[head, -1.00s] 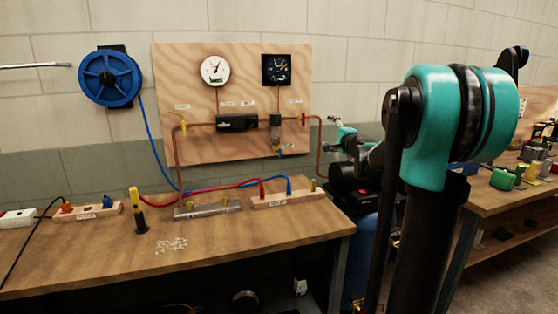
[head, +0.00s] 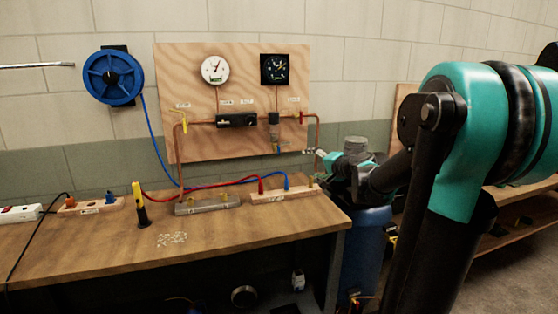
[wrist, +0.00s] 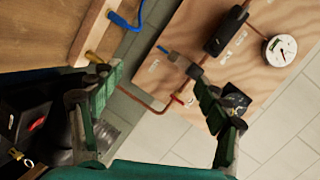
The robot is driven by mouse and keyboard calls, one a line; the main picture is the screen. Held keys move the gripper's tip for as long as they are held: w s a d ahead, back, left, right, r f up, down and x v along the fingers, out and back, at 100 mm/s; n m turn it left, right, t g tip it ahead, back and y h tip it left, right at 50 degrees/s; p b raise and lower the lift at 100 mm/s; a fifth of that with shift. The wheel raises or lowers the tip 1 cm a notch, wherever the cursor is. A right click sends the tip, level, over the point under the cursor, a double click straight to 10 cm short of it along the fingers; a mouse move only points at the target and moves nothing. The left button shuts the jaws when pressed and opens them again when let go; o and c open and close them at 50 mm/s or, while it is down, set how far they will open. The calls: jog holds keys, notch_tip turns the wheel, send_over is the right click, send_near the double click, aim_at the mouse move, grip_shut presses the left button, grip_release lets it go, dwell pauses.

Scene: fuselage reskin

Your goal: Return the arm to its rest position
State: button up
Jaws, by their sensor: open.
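My arm fills the right side of the head view, with its large teal joint (head: 465,110) close to the camera. The forearm reaches back and left, past the right end of the bench. My gripper (head: 312,152) shows small in the head view, just right of the lower right edge of the plywood panel (head: 190,75). In the wrist view my gripper (wrist: 158,80) has its two fingers wide apart. Nothing is held between them. The panel and a bent copper pipe (wrist: 150,105) show beyond the fingers.
The wooden bench (head: 100,255) carries a yellow-and-black tool (head: 140,205), a grey block (head: 207,205) and a terminal strip (head: 283,195) with red and blue leads. A blue cylinder (head: 365,250) stands right of the bench, below my forearm. A second bench (head: 520,215) is partly hidden behind my arm.

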jog(key=s+d+f+n+g+h, duration=0.2)
jog(key=s+f+g, duration=0.1)
jog(key=s+f, duration=0.6)
jog(key=s+d+f+n+g+h, duration=0.2)
jog(key=s+f+n+g, duration=0.1)
jog(key=s+f, duration=0.6)
jog(key=s+d+f+n+g+h, duration=0.3)
jog(key=s+f, duration=0.5)
jog(key=s, duration=0.7)
jog(key=shift+s+f, duration=0.15)
jog(key=shift+f, duration=0.25)
jog(key=shift+a, duration=0.1)
